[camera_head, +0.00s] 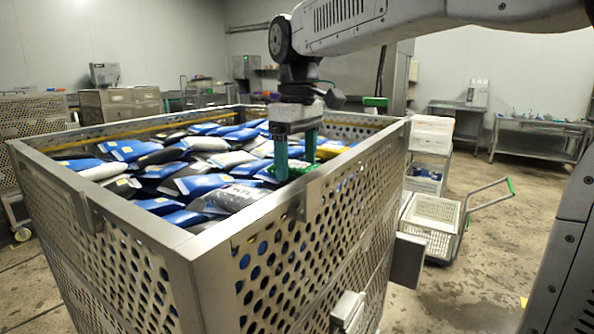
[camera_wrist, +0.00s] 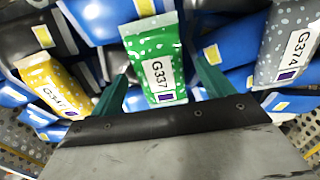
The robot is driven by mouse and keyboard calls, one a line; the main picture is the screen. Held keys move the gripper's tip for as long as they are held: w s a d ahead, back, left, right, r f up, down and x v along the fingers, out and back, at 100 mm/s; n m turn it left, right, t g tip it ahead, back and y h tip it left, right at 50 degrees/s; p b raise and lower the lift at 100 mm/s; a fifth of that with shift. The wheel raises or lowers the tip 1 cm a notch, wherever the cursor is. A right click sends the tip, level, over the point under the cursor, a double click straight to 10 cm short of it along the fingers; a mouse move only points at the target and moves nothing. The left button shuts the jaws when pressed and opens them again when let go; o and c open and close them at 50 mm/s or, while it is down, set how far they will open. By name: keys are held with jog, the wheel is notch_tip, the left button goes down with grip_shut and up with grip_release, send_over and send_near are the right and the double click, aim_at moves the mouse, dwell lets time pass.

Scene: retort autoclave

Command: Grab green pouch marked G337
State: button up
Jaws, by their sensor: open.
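The green pouch marked G337 (camera_wrist: 154,62) has white dots and a white label and lies on top of the pile in the wrist view. My gripper (camera_wrist: 162,82) is open, with one green finger on each side of the pouch's lower part. I cannot tell whether the fingers touch it. In the head view my gripper (camera_head: 296,162) points down into the metal crate near its right wall. A bit of the green pouch (camera_head: 268,175) shows beside the finger there; most of it is hidden.
A perforated metal crate (camera_head: 150,222) holds many blue, grey and white pouches. A grey pouch marked G374 (camera_wrist: 286,42) lies to the right, a yellow pouch (camera_wrist: 55,88) to the left. A cart with white baskets (camera_head: 432,222) stands right of the crate.

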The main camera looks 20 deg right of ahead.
jog(key=shift+f, duration=0.15)
jog(key=shift+c, duration=0.3)
jog(key=c, duration=1)
jog(key=shift+c, duration=0.2)
